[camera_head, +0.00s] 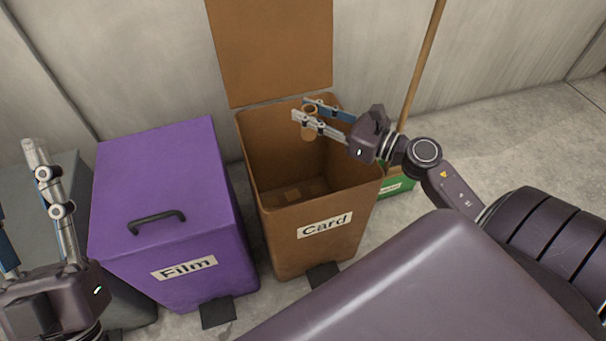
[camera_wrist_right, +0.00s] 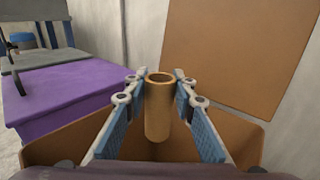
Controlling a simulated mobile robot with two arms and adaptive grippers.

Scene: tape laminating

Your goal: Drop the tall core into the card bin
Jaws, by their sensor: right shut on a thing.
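The tall core (camera_head: 308,131), a tan cardboard tube, is upright between the fingertips of my right gripper (camera_head: 304,111). That gripper is shut on it and holds it over the mouth of the open brown card bin (camera_head: 315,250). In the right wrist view the core (camera_wrist_right: 158,112) stands between the two fingers, its hollow top showing, with the bin's rim (camera_wrist_right: 55,143) below and around. A few brown pieces lie on the bin's floor. My left gripper (camera_head: 18,165) is at the far left, fingers spread and empty, partly cut off by the frame.
The card bin's lid (camera_head: 272,45) stands raised against the wall. A purple film bin (camera_head: 165,190) with its lid shut stands to the left, and a dark grey bin (camera_head: 70,185) beyond it.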

